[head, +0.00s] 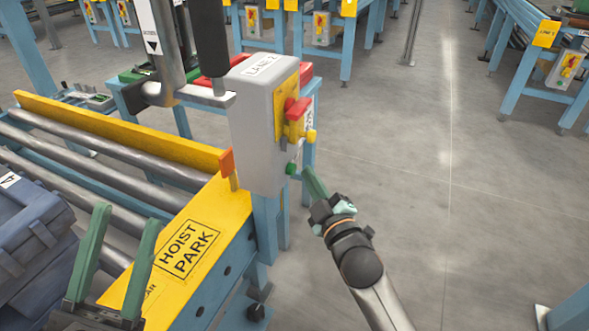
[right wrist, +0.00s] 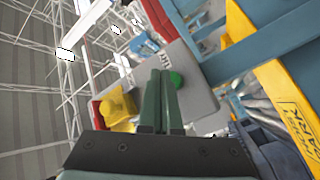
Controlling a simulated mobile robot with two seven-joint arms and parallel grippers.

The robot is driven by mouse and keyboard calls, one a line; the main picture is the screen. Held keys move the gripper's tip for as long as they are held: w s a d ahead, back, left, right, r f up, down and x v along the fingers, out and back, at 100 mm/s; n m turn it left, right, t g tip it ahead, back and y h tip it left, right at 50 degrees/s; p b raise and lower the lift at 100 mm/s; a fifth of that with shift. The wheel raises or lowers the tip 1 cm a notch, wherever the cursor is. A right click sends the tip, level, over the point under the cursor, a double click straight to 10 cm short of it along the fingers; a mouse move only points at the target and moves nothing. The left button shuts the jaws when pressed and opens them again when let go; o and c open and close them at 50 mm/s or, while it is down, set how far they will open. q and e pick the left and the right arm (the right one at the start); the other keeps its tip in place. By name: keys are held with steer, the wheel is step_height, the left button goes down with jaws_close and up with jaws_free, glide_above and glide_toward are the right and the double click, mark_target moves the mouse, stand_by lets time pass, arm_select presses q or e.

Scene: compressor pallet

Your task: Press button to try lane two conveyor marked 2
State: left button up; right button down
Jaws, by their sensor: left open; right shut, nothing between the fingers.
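The grey control box (head: 262,125) labelled LANE 2 stands at the end of the roller conveyor in the head view. Its face carries a red and yellow switch (head: 297,112) and, lower down, a green button (head: 291,169). My right gripper (head: 308,172) is shut and empty, its tips close to the green button from the right. In the right wrist view the shut fingers (right wrist: 163,74) point at the grey face, just left of the green button (right wrist: 176,79). I cannot tell whether they touch it. My left gripper (head: 127,216) is open and empty at the lower left.
A yellow HOIST PARK plate (head: 205,235) lies below the box, with an orange tab (head: 227,163) beside it. A blue case (head: 30,230) sits on the rollers at left. A grey hoist pipe (head: 165,45) stands behind.

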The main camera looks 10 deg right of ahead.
stand_by(0.7)
steer(key=shift+a, duration=0.1)
steer(key=shift+w+a, duration=0.25)
steer(key=shift+a, duration=0.05)
stand_by(0.4)
steer(key=shift+w+a, duration=0.25)
steer(key=shift+a, duration=0.15)
stand_by(0.4)
steer(key=shift+p, duration=0.3)
steer(key=shift+s+d+p, duration=0.5)
steer(key=shift+d, duration=0.25)
